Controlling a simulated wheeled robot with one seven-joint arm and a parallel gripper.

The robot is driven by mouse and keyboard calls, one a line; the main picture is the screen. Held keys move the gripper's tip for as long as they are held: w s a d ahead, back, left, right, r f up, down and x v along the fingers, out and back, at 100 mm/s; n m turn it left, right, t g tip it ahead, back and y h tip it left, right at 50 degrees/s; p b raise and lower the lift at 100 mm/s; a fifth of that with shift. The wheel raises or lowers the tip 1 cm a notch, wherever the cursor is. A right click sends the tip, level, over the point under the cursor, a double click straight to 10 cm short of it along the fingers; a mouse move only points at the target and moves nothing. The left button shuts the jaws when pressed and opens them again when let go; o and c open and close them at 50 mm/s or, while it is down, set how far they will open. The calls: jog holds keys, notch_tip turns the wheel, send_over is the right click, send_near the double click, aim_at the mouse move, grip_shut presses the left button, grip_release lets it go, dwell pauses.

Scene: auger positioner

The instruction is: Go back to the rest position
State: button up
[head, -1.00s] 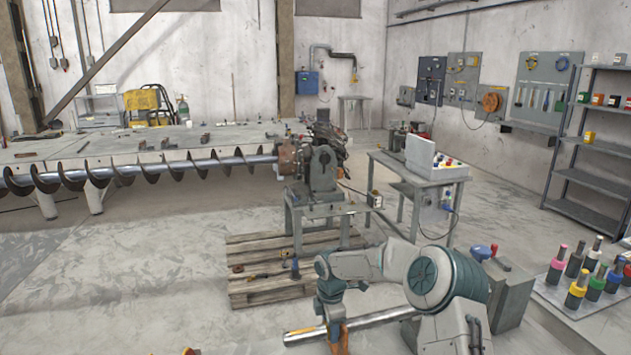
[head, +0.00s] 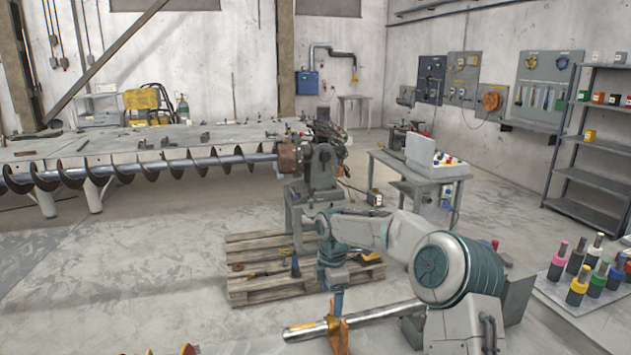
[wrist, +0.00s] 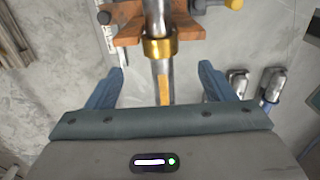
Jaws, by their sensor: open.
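My gripper (wrist: 161,85) is open in the wrist view, its two blue fingers apart with nothing between them that they touch. Beyond the fingers lies a metal shaft (wrist: 154,20) with a brass-coloured collar (wrist: 160,47), resting at an orange-brown bracket (wrist: 127,32). In the head view my arm is bent over the shaft (head: 375,316), and the bracket (head: 338,333) shows under my wrist. My gripper (head: 337,302) is small there and its fingers are hard to make out. The distance between fingers and shaft is hard to judge.
A wooden pallet (head: 262,284) with small tools lies behind my arm. A long auger (head: 130,170) runs to the positioner (head: 318,172) at the back. A table with coloured-capped bottles (head: 580,285) stands at the right. The left floor is open.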

jog(key=s+d+r+m+t+h, duration=0.1)
jog(key=s+d+r+m, duration=0.2)
jog(key=s+r+m, duration=0.45)
jog(key=s+d+r+m+t+h, duration=0.15)
jog(key=s+r, duration=0.35)
jog(key=s, duration=0.6)
jog(key=s+d+f+m+y, duration=0.1)
jog(key=s+d+m, duration=0.2)
jog(key=s+m, duration=0.3)
jog(key=s+d+f+m+y, duration=0.1)
jog(key=s+d+m, duration=0.2)
jog(key=s, duration=0.9)
jog(key=shift+s+d+f+m+t, duration=0.15)
jog(key=shift+f+m+t, duration=0.25)
jog(key=shift+m, duration=1.2)
jog(key=shift+r+y, duration=0.1)
jog(key=shift+y, duration=0.15)
